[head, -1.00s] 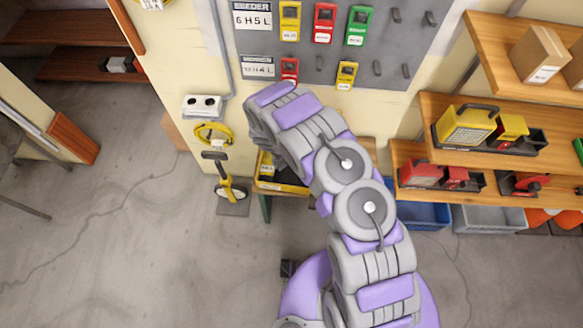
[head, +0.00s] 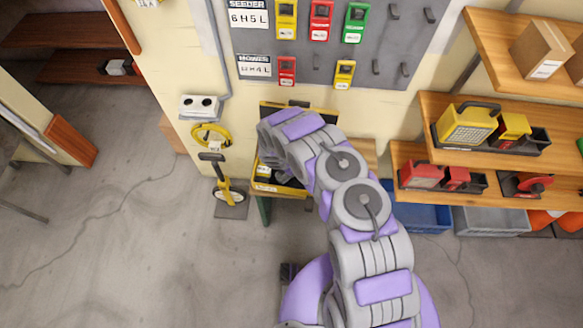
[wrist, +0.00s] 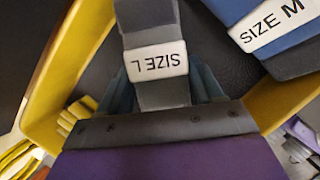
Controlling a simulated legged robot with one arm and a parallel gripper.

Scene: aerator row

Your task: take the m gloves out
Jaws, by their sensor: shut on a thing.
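In the wrist view, my gripper (wrist: 162,88) has its two dark fingers on either side of a grey bundle (wrist: 150,15) with a white band reading "SIZE L", and it is shut on it. The m gloves (wrist: 285,45), a blue bundle with a white "SIZE M" band, lie apart from the fingers at the upper right. Both are within a yellow-edged black box (wrist: 70,50). In the head view, the yellow box (head: 277,190) stands by the wall under my arm; my arm hides the gripper and most of the box's inside.
A yellow measuring wheel (head: 228,192) stands just left of the box. Blue and grey bins (head: 490,222) and shelves (head: 480,180) with yellow and red devices are to the right. A tagged board (head: 330,45) hangs above.

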